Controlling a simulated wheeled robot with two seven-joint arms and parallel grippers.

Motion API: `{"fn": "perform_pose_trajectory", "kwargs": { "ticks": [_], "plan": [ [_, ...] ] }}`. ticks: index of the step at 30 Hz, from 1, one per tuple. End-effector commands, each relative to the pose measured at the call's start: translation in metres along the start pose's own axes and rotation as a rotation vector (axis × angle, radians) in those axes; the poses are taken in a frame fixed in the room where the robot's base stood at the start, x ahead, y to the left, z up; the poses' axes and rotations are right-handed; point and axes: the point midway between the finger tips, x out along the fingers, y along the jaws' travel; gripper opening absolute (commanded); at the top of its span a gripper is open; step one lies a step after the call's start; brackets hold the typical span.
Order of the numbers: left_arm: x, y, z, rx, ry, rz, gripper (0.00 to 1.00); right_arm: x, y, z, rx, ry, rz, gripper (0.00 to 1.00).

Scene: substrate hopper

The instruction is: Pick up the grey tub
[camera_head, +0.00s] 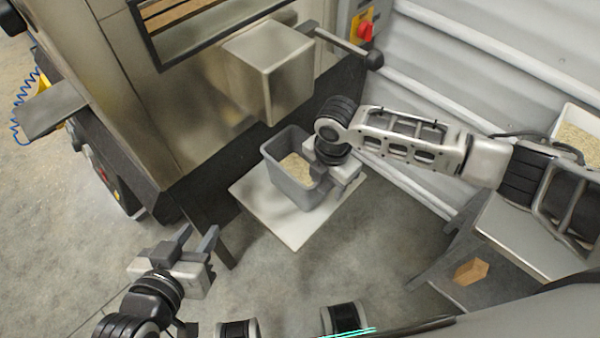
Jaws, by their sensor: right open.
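The grey tub (284,187) stands upright on a white platform (270,220) below the metal spout box of the machine. Pale granular material shows inside the tub. My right gripper (325,190) is at the tub's right side, over its right rim; it is open. The fingertips are partly hidden by the wrist, and I cannot tell whether they touch the tub wall. My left gripper (194,238) is open and empty, low at the left, away from the tub, over the floor.
The metal spout box (270,65) with a black-knobbed lever (345,47) hangs above the tub. A red knob (365,30) is on the machine. At the right, a grey table (530,240) stands near a white bin (578,130) of granules. A brown block (471,271) lies beneath.

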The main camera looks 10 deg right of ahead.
Motion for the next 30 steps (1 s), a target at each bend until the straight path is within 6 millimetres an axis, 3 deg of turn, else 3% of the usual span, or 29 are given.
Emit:
{"fn": "perform_pose_trajectory", "kwargs": {
  "ticks": [3, 9, 20, 30],
  "plan": [
    [0.000, 0.000, 0.000, 0.001, 0.000, 0.001, 0.36, 0.000, 0.000, 0.000, 0.000, 0.000, 0.000, 0.51],
    [-0.001, 0.001, 0.000, 0.000, 0.000, 0.001, 0.36, -0.001, 0.000, 0.000, 0.000, 0.000, 0.000, 0.00],
    [-0.002, 0.001, -0.003, 0.000, 0.000, 0.002, 0.36, -0.011, 0.002, 0.000, 0.000, 0.000, 0.006, 0.00],
    [-0.006, 0.002, -0.007, -0.006, -0.015, 0.001, 0.36, -0.073, 0.003, 0.000, 0.000, 0.001, 0.009, 0.00]
  ]
}}
